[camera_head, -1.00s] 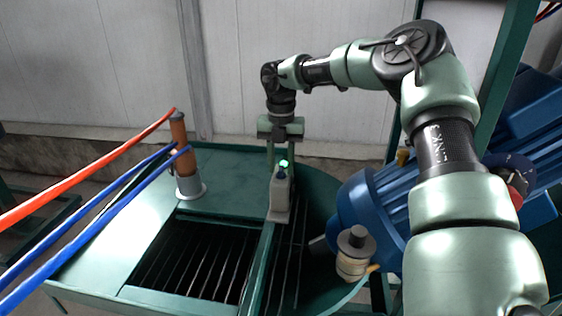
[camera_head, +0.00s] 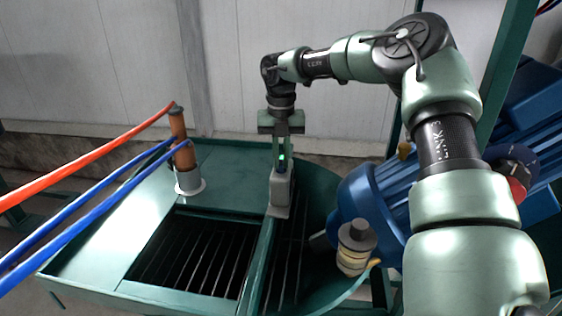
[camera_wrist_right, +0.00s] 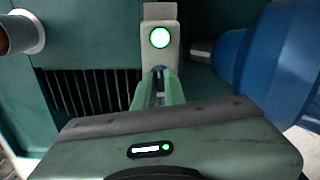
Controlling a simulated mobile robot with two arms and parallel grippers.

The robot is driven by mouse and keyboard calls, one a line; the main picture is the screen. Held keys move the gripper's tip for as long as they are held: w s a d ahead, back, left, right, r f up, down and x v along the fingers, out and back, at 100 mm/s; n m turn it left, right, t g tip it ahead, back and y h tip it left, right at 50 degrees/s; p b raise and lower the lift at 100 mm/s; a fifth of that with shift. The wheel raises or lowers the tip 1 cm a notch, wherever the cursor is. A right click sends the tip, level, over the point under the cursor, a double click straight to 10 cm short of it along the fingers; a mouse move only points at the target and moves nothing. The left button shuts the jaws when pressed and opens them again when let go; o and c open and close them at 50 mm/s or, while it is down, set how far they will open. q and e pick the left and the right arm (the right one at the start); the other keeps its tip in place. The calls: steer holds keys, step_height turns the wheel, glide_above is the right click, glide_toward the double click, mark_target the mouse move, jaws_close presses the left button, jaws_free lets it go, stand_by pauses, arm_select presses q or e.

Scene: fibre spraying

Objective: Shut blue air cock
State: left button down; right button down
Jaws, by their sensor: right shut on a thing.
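A pale grey box (camera_head: 281,196) stands upright on the edge of the green machine top in the head view. A small blue air cock (camera_head: 282,170) shows at its top; in the wrist view a bit of blue (camera_wrist_right: 158,70) shows between the fingers. A green light glows here, seen as a lit ring (camera_wrist_right: 160,38) on the box in the wrist view. My right gripper (camera_head: 282,158) comes from above, its fingers shut on the blue cock and hiding much of it. The cock's exact angle is hard to tell. My left gripper is out of view.
Left of the box is a dark slatted opening (camera_head: 195,260). An orange-brown post (camera_head: 179,135) with red (camera_head: 90,155) and blue hoses (camera_head: 95,205) stands farther left. A blue motor (camera_head: 375,200) and a capped cylinder (camera_head: 356,249) lie to the right.

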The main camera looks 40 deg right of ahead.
steer(key=n+b, duration=0.1)
steer(key=n, duration=0.1)
steer(key=shift+n, duration=0.3)
steer(key=n+b, duration=0.1)
steer(key=n, duration=0.2)
steer(key=shift+n, duration=0.3)
steer(key=n, duration=0.4)
steer(key=shift+n, duration=0.3)
steer(key=n, duration=0.4)
steer(key=shift+n, duration=0.4)
steer(key=shift+r+n, duration=0.1)
steer(key=shift+n, duration=0.2)
steer(key=c, duration=1.5)
jaws_free()
